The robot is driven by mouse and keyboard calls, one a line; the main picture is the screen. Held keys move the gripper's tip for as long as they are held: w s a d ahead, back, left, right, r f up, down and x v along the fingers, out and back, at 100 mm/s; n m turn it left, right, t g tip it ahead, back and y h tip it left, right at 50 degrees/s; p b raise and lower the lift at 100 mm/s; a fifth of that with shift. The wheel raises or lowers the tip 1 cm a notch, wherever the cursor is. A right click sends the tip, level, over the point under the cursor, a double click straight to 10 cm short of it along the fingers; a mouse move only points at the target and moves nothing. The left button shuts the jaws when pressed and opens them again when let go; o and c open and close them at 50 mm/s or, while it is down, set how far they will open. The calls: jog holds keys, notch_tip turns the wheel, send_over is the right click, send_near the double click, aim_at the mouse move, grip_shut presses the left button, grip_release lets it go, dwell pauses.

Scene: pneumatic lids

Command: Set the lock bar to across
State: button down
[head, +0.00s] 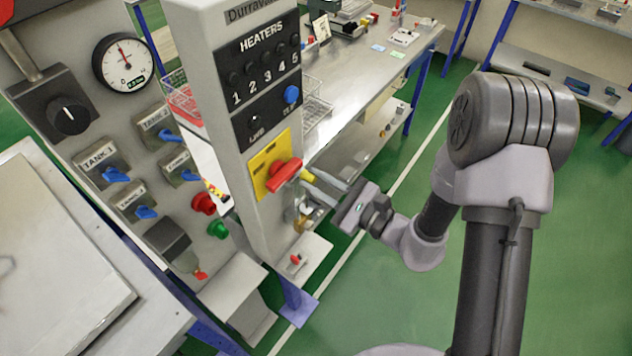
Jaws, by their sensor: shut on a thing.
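A red handle (285,174) sits on a yellow plate (262,166) on the front of the grey heater panel. It is tilted, its right end higher than its left. No label naming a lock bar is readable; this handle is the bar-like part at my fingers. My gripper (305,182) reaches in from the right and is shut on the handle's right end. The fingertips partly hide the contact. Just below, a small brass-coloured fitting (301,222) sticks out from the panel, partly behind the lower finger.
The heater panel (226,98) has several black knobs and a blue knob (291,94). Left of it, another panel holds a gauge (123,62), blue tank levers, a red button (203,202) and a green button (218,230). A workbench (345,75) stands behind. Green floor lies open at right.

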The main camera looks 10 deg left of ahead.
jog(key=shift+s+f, duration=0.1)
jog(key=shift+f, duration=0.05)
jog(key=c, duration=1.3)
grip_release()
jog(key=shift+s+a, duration=0.15)
jog(key=shift+s, duration=0.05)
jog(key=shift+w, duration=0.1)
jog(key=b+v, duration=0.1)
jog(key=v, duration=1.6)
jog(key=shift+d, duration=0.35)
